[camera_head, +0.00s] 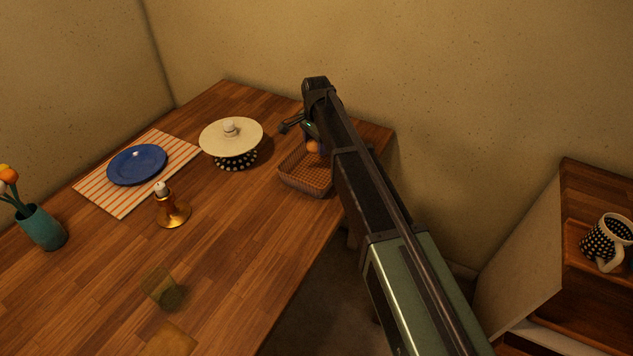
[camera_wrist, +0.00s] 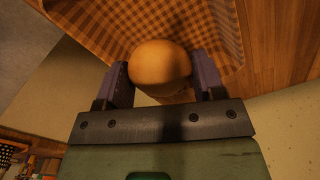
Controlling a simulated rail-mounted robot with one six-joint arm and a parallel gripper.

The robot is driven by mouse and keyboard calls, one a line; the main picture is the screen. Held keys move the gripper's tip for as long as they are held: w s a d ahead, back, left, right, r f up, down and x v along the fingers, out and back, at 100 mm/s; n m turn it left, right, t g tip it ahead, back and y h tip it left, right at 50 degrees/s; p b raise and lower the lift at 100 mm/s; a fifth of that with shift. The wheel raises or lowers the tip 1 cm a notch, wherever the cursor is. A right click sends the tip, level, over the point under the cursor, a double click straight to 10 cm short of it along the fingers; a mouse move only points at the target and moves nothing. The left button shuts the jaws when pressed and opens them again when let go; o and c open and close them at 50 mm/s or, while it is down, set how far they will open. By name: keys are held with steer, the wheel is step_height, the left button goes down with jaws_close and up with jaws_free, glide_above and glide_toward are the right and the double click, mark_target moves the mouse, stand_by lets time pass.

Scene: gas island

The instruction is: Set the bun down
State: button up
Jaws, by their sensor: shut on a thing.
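My gripper (camera_wrist: 160,80) is shut on a round, tan bun (camera_wrist: 158,64), with one finger at each side of it in the wrist view. In the head view the bun (camera_head: 312,147) shows as a small orange-brown patch below my gripper, partly hidden by it. A brown checkered basket (camera_head: 305,180) stands on the table's right part, directly by the bun. The basket's checkered inside (camera_wrist: 120,25) lies beyond the bun in the wrist view. I cannot tell whether the bun touches the basket.
A cream-lidded dotted pot (camera_head: 233,140) stands left of the basket. A dotted mug (camera_head: 602,243) is on the right shelf.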

mark_target(317, 171)
step_height(317, 171, down, 10)
steer(key=b, duration=0.7)
steer(key=shift+w, duration=0.1)
steer(key=shift+r, duration=0.35)
steer(key=shift+f, duration=0.2)
steer(key=o, duration=0.9)
steer(key=shift+r, duration=0.15)
step_height(317, 171, up, 12)
steer(key=p, duration=1.2)
steer(key=shift+r+p, duration=0.2)
steer(key=shift+p, duration=0.1)
steer(key=shift+f, duration=0.15)
